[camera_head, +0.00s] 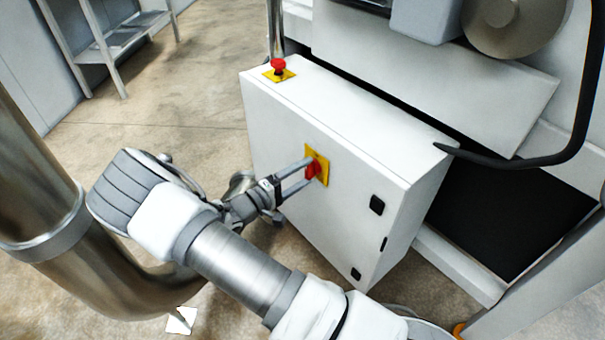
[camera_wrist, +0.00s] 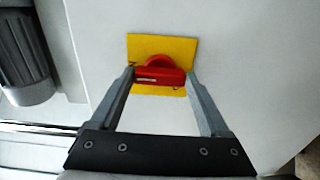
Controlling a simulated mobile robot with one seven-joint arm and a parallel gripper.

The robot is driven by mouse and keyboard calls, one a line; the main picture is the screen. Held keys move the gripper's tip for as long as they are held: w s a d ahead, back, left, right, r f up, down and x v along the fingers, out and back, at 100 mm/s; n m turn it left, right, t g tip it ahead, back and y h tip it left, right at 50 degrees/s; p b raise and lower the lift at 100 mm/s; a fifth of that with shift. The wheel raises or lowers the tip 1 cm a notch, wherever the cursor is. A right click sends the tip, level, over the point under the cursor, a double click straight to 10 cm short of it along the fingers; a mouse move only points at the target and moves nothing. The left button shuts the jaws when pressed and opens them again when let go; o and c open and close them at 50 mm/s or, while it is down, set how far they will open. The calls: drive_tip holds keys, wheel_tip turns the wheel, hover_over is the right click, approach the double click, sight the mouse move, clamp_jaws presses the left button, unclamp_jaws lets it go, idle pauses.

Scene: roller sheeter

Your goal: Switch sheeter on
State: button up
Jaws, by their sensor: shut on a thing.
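The red rotary switch (camera_head: 313,170) sits on a yellow plate (camera_head: 322,160) on the front of the sheeter's white control cabinet (camera_head: 290,125). My gripper (camera_head: 307,173) reaches the switch from the left in the head view. In the wrist view, the red switch handle (camera_wrist: 160,77) lies crosswise between the two fingertips of my gripper (camera_wrist: 159,80), and the yellow plate (camera_wrist: 175,45) shows behind it. My gripper is shut on the handle, with one finger at each end. The fingertips hide the handle's ends.
A red emergency stop button (camera_head: 278,66) on a yellow base stands on the cabinet top. Black latches (camera_head: 377,205) are on the cabinet's right side. A large metal pipe (camera_head: 80,235) is at the left, and a metal rack (camera_head: 110,45) stands behind on open floor.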

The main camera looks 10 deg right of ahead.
drive_tip(key=o, duration=1.2)
drive_tip(key=shift+a, duration=0.15)
drive_tip(key=p+v, duration=0.3)
drive_tip(key=v, duration=1.4)
drive_tip(key=shift+a, duration=0.1)
